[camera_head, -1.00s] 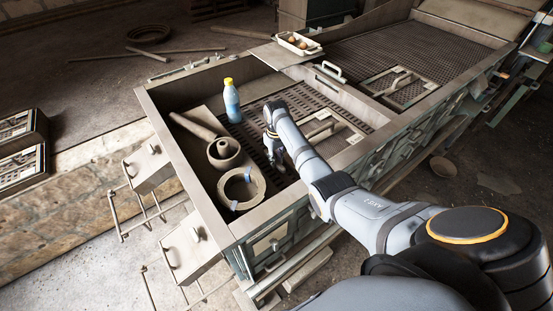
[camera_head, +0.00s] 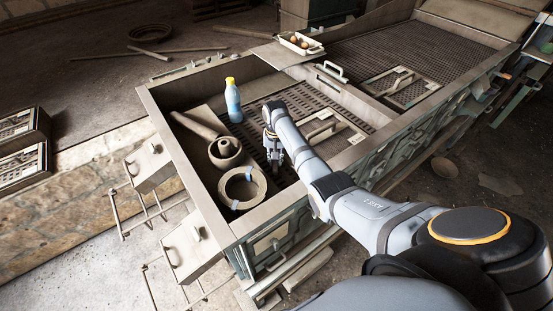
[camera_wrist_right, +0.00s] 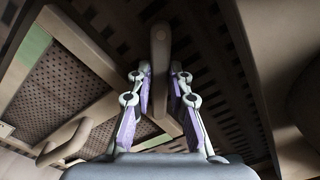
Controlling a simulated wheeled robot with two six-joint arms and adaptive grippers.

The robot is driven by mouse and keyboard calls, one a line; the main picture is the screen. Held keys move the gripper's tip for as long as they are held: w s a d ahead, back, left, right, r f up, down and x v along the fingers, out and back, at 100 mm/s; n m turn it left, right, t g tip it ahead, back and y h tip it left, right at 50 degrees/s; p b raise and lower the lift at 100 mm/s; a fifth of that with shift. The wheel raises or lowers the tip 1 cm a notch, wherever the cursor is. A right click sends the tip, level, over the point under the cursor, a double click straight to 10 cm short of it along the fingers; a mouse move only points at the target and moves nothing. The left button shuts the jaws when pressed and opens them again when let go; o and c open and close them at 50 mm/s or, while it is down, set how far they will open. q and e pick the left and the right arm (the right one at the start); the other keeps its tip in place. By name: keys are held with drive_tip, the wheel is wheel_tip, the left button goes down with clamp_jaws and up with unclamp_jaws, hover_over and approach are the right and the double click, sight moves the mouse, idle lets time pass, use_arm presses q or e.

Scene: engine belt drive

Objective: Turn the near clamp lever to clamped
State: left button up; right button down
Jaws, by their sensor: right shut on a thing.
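My right gripper (camera_head: 273,160) reaches down into the near bay of the grey-green bench. In the right wrist view its fingers (camera_wrist_right: 163,85) are closed around a brown bar with a rounded end (camera_wrist_right: 160,45), which looks like the clamp lever. The bar runs away from the palm between the two fingers, above the slotted floor. In the head view the gripper and forearm hide the lever, so I cannot read its clamped or unclamped position. My left gripper is not in view.
A blue bottle with a yellow cap (camera_head: 233,100), a round stepped part (camera_head: 224,152) and a thick ring with blue tabs (camera_head: 242,188) stand left of the gripper. A hatch with a handle (camera_head: 325,132) is to its right. The bay walls (camera_head: 188,178) rise around them.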

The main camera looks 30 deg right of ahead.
drive_tip(key=m, duration=0.5)
drive_tip(key=shift+w+a+m, duration=0.2)
drive_tip(key=shift+a+m, duration=0.05)
drive_tip(key=shift+m, duration=0.05)
drive_tip(key=m, duration=0.4)
drive_tip(key=shift+w+a+m, duration=0.1)
drive_tip(key=shift+w+m, duration=0.15)
drive_tip(key=shift+m, duration=0.05)
drive_tip(key=c, duration=1.2)
unclamp_jaws()
drive_tip(key=shift+r, duration=0.1)
wheel_tip(320, 180, up, 12)
drive_tip(key=shift+f, duration=0.1)
